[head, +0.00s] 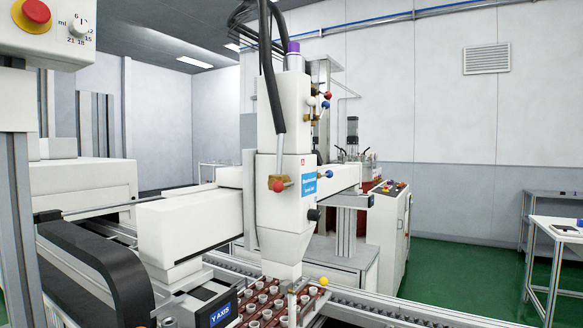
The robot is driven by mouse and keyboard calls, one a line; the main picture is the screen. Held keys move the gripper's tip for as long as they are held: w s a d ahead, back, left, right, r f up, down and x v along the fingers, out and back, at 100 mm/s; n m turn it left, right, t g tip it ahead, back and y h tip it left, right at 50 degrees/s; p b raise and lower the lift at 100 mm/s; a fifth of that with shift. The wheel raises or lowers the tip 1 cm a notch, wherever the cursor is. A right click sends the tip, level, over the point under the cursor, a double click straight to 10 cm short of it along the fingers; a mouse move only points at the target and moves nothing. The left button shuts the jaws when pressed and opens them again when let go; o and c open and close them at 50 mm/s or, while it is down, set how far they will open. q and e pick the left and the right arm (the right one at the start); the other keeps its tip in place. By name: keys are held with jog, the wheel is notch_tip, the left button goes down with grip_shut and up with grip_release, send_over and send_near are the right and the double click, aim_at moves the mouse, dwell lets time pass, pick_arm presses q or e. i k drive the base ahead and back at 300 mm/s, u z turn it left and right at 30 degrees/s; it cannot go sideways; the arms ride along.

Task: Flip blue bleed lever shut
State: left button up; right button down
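A white dispensing head (284,130) stands in the middle of the head view, on a white gantry beam. A small blue ball knob (325,104) is on its upper right side, just below a red ball knob (328,95). Another blue knob (328,174) sticks out lower on the right side, beside the blue label. I cannot tell which blue knob is the bleed lever, and both are too small to tell whether open or shut. Neither of my grippers is in view.
A red-tipped lever (277,186) on a brass fitting is on the head's front. Below the nozzle is a tray of several small cups (267,299), near a yellow ball (323,281). A black cable chain (95,265) curves at lower left. Green floor (460,265) is open at right.

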aim_at(326, 104)
jog(key=k, duration=1.25)
jog(key=z, duration=0.85)
jog(key=i, duration=1.2)
jog(key=u, duration=0.45)
jog(key=i, duration=0.45)
jog(key=u, duration=0.5)
